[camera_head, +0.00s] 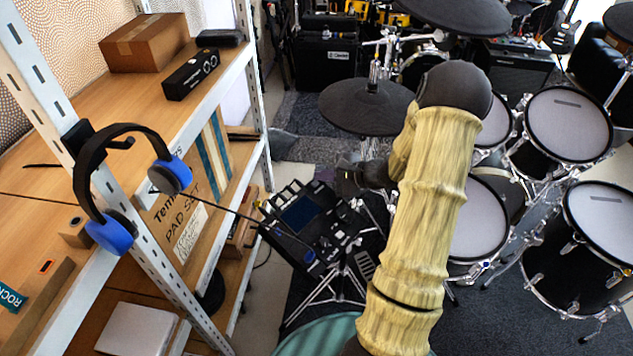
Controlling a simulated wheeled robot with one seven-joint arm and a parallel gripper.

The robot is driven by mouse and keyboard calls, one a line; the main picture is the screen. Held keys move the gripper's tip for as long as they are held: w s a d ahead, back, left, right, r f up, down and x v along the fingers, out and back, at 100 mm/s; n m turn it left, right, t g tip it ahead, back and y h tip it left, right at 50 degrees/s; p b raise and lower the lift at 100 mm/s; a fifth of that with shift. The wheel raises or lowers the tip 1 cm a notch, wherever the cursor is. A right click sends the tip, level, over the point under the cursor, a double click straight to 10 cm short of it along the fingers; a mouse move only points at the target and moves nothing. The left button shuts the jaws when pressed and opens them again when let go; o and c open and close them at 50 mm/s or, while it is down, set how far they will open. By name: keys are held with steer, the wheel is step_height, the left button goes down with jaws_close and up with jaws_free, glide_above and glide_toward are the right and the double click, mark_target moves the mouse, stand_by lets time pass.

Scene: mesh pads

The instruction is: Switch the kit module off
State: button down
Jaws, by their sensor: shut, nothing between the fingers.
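The kit module (300,216) is a dark box with a bluish screen, buttons and knobs. It sits tilted on a stand in the middle of the camera_head view. My yellow, bamboo-like arm rises on the right of it and bends at a dark joint. My dark gripper (347,186) is just above and right of the module's upper right edge. It is small and dark against the drum hardware, but appears shut and empty. I cannot tell whether it touches the module. The module's power switch and its setting are too small to make out.
A shelf rack (150,228) stands on the left, with blue headphones (108,237) hanging from its post. A cable runs to the module. A cymbal pad (367,105) is behind my gripper, and drum pads (568,124) stand on the right.

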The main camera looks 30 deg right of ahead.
steer(key=r+p, duration=0.1)
steer(key=s+r+p, duration=0.1)
steer(key=r, duration=0.1)
steer(key=r+p, duration=0.1)
steer(key=r, duration=0.1)
steer(key=shift+s+d+r, duration=0.25)
steer(key=shift+s+d, duration=0.1)
stand_by(2.0)
steer(key=s+a+n+g, duration=0.6)
steer(key=s+a+n, duration=0.1)
steer(key=a, duration=0.5)
steer(key=s+a+r+n+g+h, duration=0.1)
steer(key=s+a+r+n+h, duration=0.1)
steer(key=s+n+h, duration=0.3)
steer(key=s+a+r+n+g+h, duration=0.1)
steer(key=s+a+r+n+h, duration=0.15)
steer(key=s+n, duration=0.35)
step_height(320, 180, up, 18)
steer(key=p, duration=1.7)
steer(key=shift+w+n+p, duration=0.3)
steer(key=shift+w+n, duration=0.1)
steer(key=shift+w, duration=0.05)
